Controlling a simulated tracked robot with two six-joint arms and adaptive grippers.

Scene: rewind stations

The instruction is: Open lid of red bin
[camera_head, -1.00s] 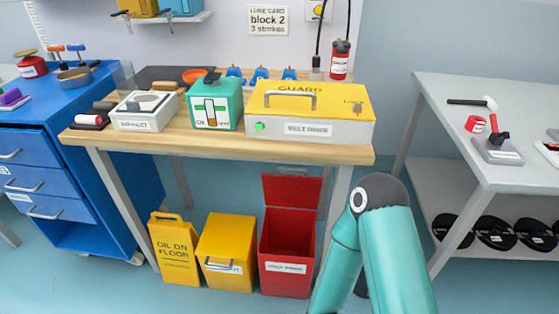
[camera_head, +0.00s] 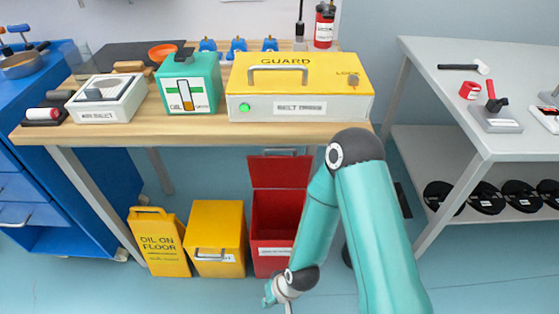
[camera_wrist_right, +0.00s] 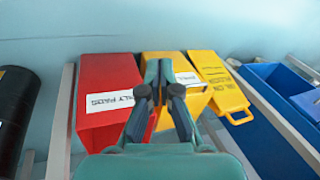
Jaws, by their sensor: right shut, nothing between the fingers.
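The red bin (camera_head: 263,262) stands on the floor under the wooden workbench. Its red lid (camera_head: 280,171) is raised and leans upright at the back, so the bin's dark inside shows. In the right wrist view the red bin (camera_wrist_right: 99,72) fills the left side, with a white label on it. My right gripper (camera_head: 270,293) is low in front of the bin, partly hidden by my own arm. In the right wrist view its fingers (camera_wrist_right: 160,72) are together with nothing between them, apart from the bins. My left gripper is not in view.
A yellow bin (camera_head: 217,222) and a yellow floor sign (camera_head: 159,243) stand left of the red bin. The workbench (camera_head: 190,133) edge overhangs them. A grey table (camera_head: 480,80) with a lower shelf is at the right. The floor in front is clear.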

